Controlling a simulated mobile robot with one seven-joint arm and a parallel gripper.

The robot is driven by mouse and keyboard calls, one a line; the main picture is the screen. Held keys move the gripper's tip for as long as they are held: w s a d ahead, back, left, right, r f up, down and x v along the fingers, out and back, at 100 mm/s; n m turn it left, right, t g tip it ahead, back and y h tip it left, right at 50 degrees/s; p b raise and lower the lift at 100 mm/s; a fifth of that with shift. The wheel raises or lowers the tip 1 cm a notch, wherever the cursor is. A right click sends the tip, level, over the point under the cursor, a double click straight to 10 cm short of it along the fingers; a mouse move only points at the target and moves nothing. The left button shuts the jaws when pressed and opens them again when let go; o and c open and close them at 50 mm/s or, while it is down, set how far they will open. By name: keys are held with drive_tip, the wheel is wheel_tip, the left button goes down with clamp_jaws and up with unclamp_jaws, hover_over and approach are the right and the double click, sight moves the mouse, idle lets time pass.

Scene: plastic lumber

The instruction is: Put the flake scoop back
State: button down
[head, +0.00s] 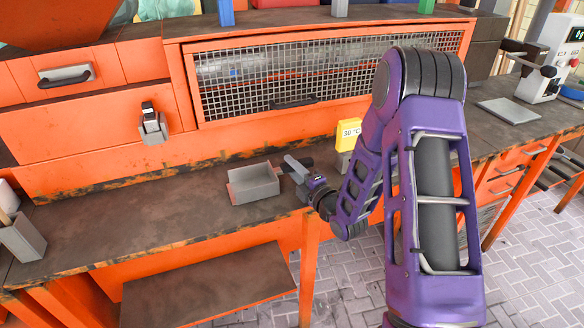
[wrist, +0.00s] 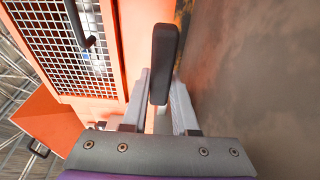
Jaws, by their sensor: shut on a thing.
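In the wrist view the dark handle (wrist: 164,60) stands between the two grey fingers of my gripper (wrist: 160,100). The pan does not show in that view.
The dark workbench top (head: 130,220) is clear to the left. A grey container (head: 22,238) stands at the far left. Behind is an orange machine with a mesh window (head: 235,75) and a grey bracket-like piece (head: 152,125). A yellow "30 °C" display (head: 349,134) is right of my gripper.

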drive_tip(key=shift+f+b, duration=0.2)
drive_tip(key=shift+b, duration=0.1)
drive_tip(key=c, duration=0.7)
unclamp_jaws()
drive_tip(key=shift+r, duration=0.1)
drive_tip(key=shift+r+p, duration=0.25)
drive_tip(key=shift+p, duration=0.25)
drive_tip(key=v, duration=0.6)
drive_tip(key=b+v, duration=0.1)
drive_tip(key=v, duration=0.5)
drive_tip(key=shift+f, duration=0.2)
